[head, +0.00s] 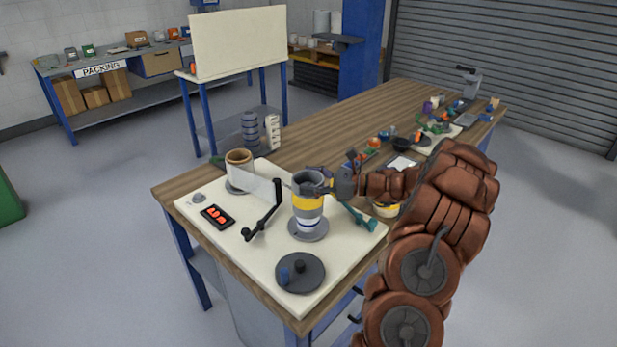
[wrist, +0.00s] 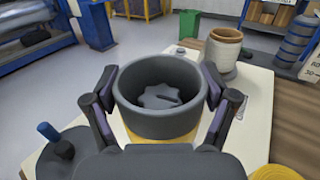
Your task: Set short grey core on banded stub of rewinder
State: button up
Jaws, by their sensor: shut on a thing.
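The short grey core (head: 307,182) is an open ring, upright at the top of the banded stub (head: 308,204), which shows yellow, white and blue bands. My gripper (head: 318,187) is shut on the core, with one finger on each side of its wall in the wrist view (wrist: 160,84). Through the core (wrist: 155,122) I see a grey lobed top inside it, and yellow shows just below its front wall. The core appears in line with the stub. I cannot tell whether it rests fully down, as my fingers hide part of its side.
On the white rewinder plate (head: 221,254) stand a tan roll (head: 239,168) with a clear web, a black crank (head: 263,218), a red-lit display (head: 217,216) and a dark disc with pegs (head: 300,273). Grey stacked rings (head: 250,129) stand behind. Small items crowd the table to the right.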

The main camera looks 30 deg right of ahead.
jog(key=shift+f+b, duration=0.8)
jog(key=shift+f, duration=1.9)
jog(key=o, duration=1.1)
jog(key=v, duration=1.2)
jog(key=shift+s, duration=0.1)
